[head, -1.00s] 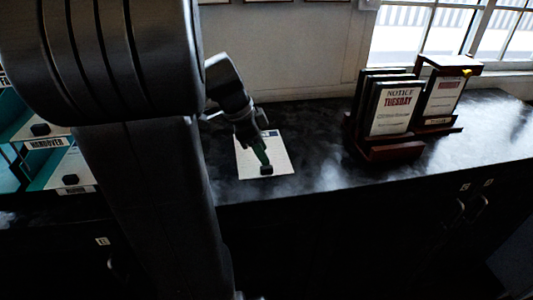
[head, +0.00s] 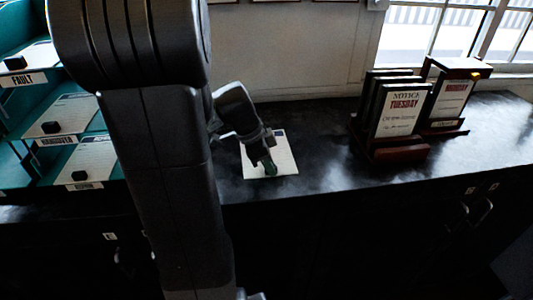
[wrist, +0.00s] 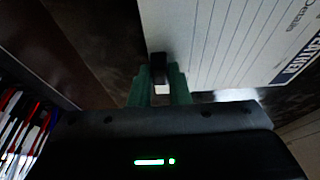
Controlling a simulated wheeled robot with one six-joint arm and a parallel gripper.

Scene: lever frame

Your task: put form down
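The form is a white sheet (head: 284,153) with a dark blue header, over the dark counter (head: 335,165) in the head view. It looks flat on or very close to the counter; I cannot tell whether it touches. In the wrist view the form (wrist: 235,40) fills the upper right, with printed lines. Its small black knob (wrist: 158,68) sits between the green fingers of my gripper (wrist: 159,88), which look closed on it. In the head view my gripper (head: 270,170) points down over the form's near part and hides the knob.
A teal rack (head: 20,150) at left has shelves, labels such as FAULT and HANDOVER, and sheets with black knobs. A dark wooden holder (head: 400,153) with notice cards, one reading TUESDAY, stands on the right. The counter between form and holder is clear.

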